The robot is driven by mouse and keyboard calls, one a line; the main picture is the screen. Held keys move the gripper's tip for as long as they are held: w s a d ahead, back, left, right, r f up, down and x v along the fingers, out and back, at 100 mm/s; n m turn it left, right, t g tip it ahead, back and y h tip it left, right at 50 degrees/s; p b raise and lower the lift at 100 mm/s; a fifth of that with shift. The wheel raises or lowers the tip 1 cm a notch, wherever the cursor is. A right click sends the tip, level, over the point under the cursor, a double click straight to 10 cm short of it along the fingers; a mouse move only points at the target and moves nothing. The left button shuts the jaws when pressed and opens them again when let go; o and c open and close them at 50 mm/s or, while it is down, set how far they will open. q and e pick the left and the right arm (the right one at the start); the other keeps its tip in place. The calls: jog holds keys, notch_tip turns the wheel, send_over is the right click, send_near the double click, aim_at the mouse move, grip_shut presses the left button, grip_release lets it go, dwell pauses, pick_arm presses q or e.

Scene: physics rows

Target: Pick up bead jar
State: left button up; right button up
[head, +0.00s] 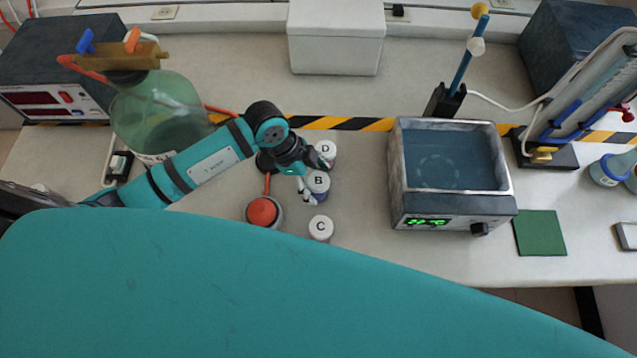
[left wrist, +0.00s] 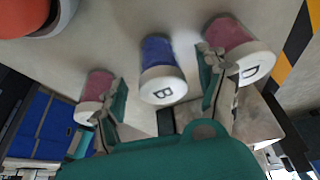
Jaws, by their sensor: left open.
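Three small white-lidded jars stand in a row on the bench. They are jar D (head: 326,149), jar B (head: 318,181) and jar C (head: 321,228). My left gripper (head: 313,177) is open at jar B, with its fingers on either side of that jar. In the left wrist view, jar B (left wrist: 158,66) has blue contents and shows between the open fingers (left wrist: 163,76). Jar D (left wrist: 240,48), with pinkish-red contents, is close beside the right finger. Another pinkish-red jar (left wrist: 93,94) is partly behind the left finger. My right gripper is not in view.
A red-topped round object (head: 262,211) stands left of the jars. A green glass bottle (head: 160,112) is behind my left arm. A water bath (head: 448,207) stands to the right, with a green mat (head: 540,232) beside it. Bench between jars and bath is clear.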

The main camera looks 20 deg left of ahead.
pick_arm(q)
jog(key=x, duration=0.3)
jog(key=shift+f, duration=0.1)
jog(key=shift+c, duration=0.2)
jog(key=c, duration=1.3)
